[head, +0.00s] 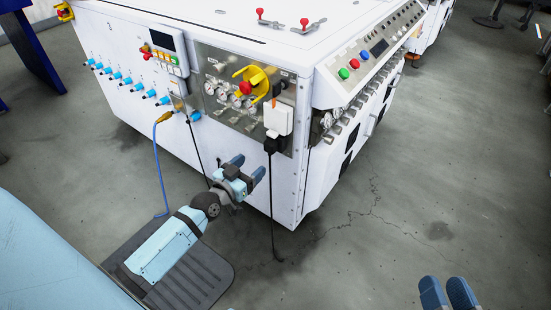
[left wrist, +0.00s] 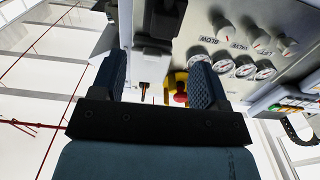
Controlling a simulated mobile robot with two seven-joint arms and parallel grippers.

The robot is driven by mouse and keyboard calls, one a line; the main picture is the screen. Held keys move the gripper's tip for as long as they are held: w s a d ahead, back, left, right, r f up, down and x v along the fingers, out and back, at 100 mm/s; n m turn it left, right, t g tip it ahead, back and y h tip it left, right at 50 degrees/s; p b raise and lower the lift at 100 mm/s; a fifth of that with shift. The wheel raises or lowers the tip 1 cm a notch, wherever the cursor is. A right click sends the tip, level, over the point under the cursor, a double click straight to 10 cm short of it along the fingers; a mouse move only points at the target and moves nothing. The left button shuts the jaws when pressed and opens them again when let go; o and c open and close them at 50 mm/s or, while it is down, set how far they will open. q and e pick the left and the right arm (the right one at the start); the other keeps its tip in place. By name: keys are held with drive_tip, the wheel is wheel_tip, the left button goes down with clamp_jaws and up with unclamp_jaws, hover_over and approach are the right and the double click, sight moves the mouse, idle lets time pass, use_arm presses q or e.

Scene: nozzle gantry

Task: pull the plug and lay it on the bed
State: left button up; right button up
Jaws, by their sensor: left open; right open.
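A black plug (head: 271,144) sits at the underside of a white socket box (head: 279,118) on the white machine's corner panel. Its black cord hangs down to the floor. My left gripper (head: 248,167) is open and empty, in front of the panel, below and left of the plug in the head view. In the left wrist view the plug (left wrist: 154,54) shows beyond and between the spread fingers, with the picture upside down. My right gripper (head: 446,292) is open and empty over the floor at bottom right. No surface is clearly marked as the bed; the machine has a flat white top (head: 215,15).
A yellow and red switch (head: 251,82) and several gauges (head: 223,95) are left of the socket box. A blue cable (head: 160,170) hangs further left. Red-handled clamps (head: 304,22) stand on the machine's top. The floor (head: 390,200) at right is clear.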

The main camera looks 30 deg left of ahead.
sight(268, 149)
use_arm(q)
drive_tip(key=shift+w+a+f, duration=0.1)
drive_tip(key=shift+w+a, duration=0.1)
drive_tip(key=shift+w, duration=0.1)
use_arm(e)
drive_tip(key=shift+f, duration=0.15)
use_arm(q)
drive_tip(key=w, duration=0.4)
drive_tip(key=w+b, duration=0.1)
drive_tip(key=w, duration=0.2)
drive_tip(key=shift+w+d, duration=0.1)
drive_tip(key=shift+d, duration=0.2)
drive_tip(key=shift+w, duration=0.85)
use_arm(e)
drive_tip(key=shift+a+f+g, duration=0.1)
drive_tip(key=shift+f+g, duration=0.3)
drive_tip(key=shift+f, duration=0.35)
drive_tip(key=shift+s+f, duration=0.1)
drive_tip(key=shift+f, duration=0.05)
